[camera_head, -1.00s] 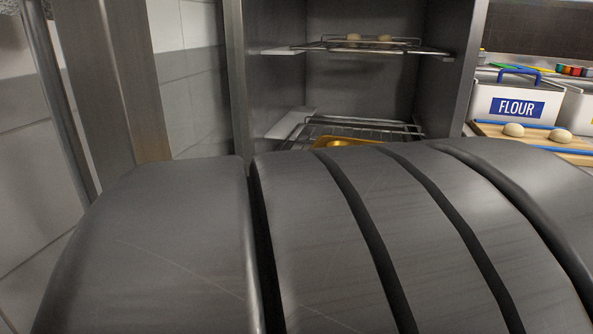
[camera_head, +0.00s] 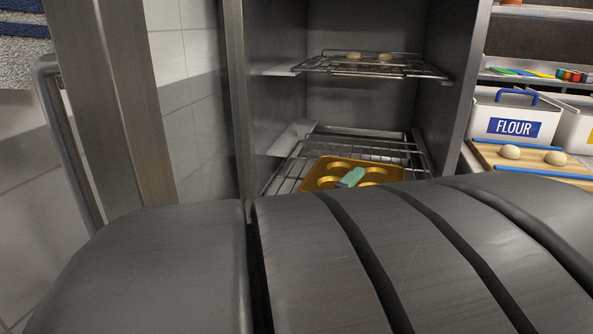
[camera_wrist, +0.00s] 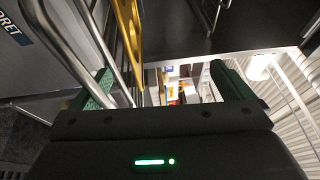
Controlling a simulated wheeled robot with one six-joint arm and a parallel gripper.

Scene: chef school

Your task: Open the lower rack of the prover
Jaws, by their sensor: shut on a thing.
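The prover (camera_head: 460,95) is a tall dark metal cabinet standing open. Its lower rack (camera_head: 415,165) is a wire shelf bearing a gold muffin tin (camera_head: 318,172); its front is hidden behind my arm in the head view. In the wrist view the rack's bars (camera_wrist: 133,55) and the tin's gold edge (camera_wrist: 128,30) are beside the left green finger. My gripper (camera_wrist: 163,72) is shut on the lower rack, though the exact contact is unclear. A teal piece over the tin (camera_head: 351,177) looks like a fingertip of mine.
The upper rack (camera_head: 345,69) holds dough balls and sits inside the prover. The open prover door (camera_head: 115,110) with its bar handle is at left. A flour bin (camera_head: 510,125) and a board with dough balls (camera_head: 520,165) are on the counter at right.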

